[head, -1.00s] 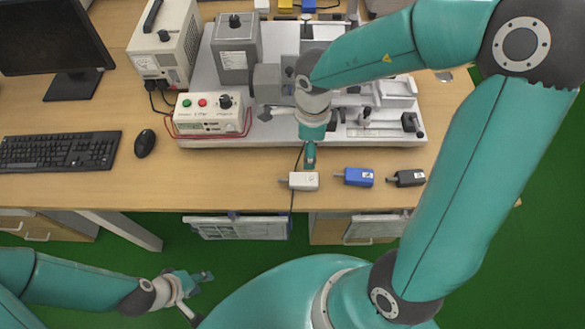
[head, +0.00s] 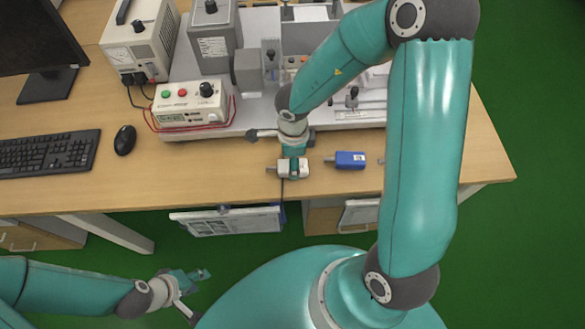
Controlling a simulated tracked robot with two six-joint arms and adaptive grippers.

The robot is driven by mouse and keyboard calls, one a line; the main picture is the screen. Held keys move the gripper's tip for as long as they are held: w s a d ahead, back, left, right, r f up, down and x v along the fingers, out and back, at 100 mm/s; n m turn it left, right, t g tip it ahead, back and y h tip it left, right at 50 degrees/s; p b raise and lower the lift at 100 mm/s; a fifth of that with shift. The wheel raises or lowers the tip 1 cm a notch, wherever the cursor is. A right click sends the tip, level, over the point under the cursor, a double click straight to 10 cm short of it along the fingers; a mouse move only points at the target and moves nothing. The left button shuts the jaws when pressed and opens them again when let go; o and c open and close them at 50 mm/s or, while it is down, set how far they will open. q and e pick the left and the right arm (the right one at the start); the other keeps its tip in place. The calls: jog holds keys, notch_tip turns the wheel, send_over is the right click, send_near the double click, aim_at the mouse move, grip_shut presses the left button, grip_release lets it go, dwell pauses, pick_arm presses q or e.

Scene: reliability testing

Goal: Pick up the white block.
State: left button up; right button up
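The white block (head: 282,168) lies near the front edge of the wooden table, left of the blue block. My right gripper (head: 293,167) is down at the white block, with its teal end across the block's top. It hides part of the block, and I cannot tell whether its fingers are closed on it. My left gripper (head: 202,275) hangs at the lower left over the green floor, away from the table and holding nothing that I can see.
A blue block (head: 350,160) lies right of the white one. Behind stand a control box (head: 190,104) with red cables and a grey test rig. A mouse (head: 125,140), keyboard (head: 48,152) and monitor (head: 35,45) are at the left. My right arm hides part of the table's right side.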

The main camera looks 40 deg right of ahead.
notch_tip(320, 180, down, 3)
jog(key=shift+w+f+b, duration=0.1)
jog(key=shift+b, duration=0.35)
jog(key=c, duration=1.3)
